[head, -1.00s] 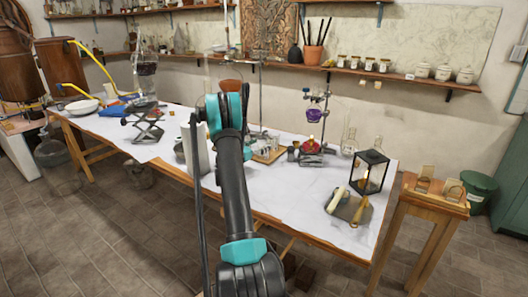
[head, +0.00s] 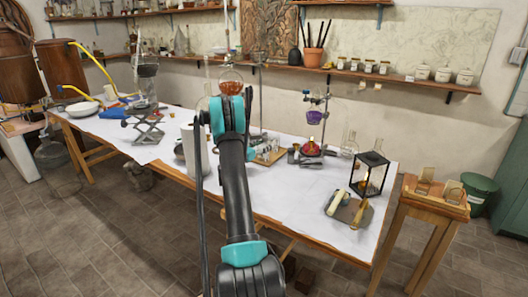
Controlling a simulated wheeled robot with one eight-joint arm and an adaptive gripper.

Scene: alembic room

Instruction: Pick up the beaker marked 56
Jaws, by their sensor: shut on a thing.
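My arm (head: 238,185) reaches forward over the table, with its teal-capped wrist (head: 226,118) near the table's middle. My gripper is hidden behind the wrist, so its jaws and anything in them do not show. I cannot make out a beaker marked 56; no number is readable in this view. Some small glassware (head: 268,152) stands on a wooden tray just right of the wrist. A round vessel with orange-brown contents (head: 231,76) shows just above the wrist; I cannot tell what supports it.
The white-covered table (head: 285,190) has clear room at its front right. A black lantern (head: 371,173) and a tray with tools (head: 347,208) stand at the right end. A purple flask (head: 314,117) hangs on a stand behind. A lab jack (head: 146,131) stands left.

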